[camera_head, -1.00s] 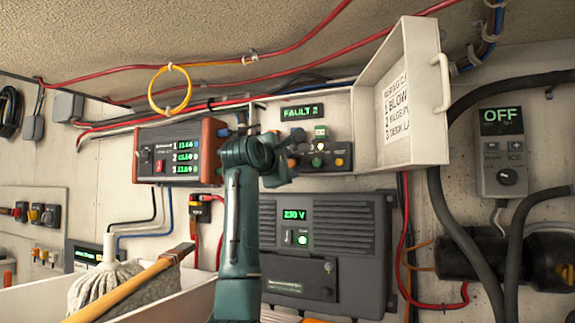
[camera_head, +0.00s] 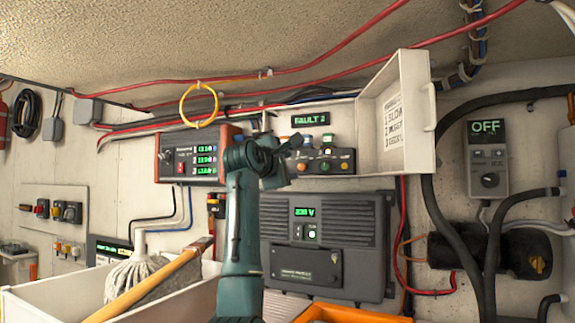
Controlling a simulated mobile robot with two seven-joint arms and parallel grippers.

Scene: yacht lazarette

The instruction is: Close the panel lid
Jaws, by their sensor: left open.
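The panel lid (camera_head: 408,112) is a white, shallow hinged cover with a printed label inside and a handle (camera_head: 429,107) on its right edge. It stands open, swung out to the right of the control panel (camera_head: 325,160). The panel shows a green "FAULT 2" display and several coloured buttons. My left gripper (camera_head: 290,150) is open and in front of the panel's left part, left of the lid and apart from its handle. It hides the panel's left edge. My right gripper is not in view.
A grey inverter box (camera_head: 325,245) is on the wall below the panel. A white bin (camera_head: 60,300) with a mop (camera_head: 130,275) stands at lower left, an orange object (camera_head: 350,313) at the bottom. Black hoses (camera_head: 455,235) and a grey "OFF" controller (camera_head: 487,160) are right of the lid.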

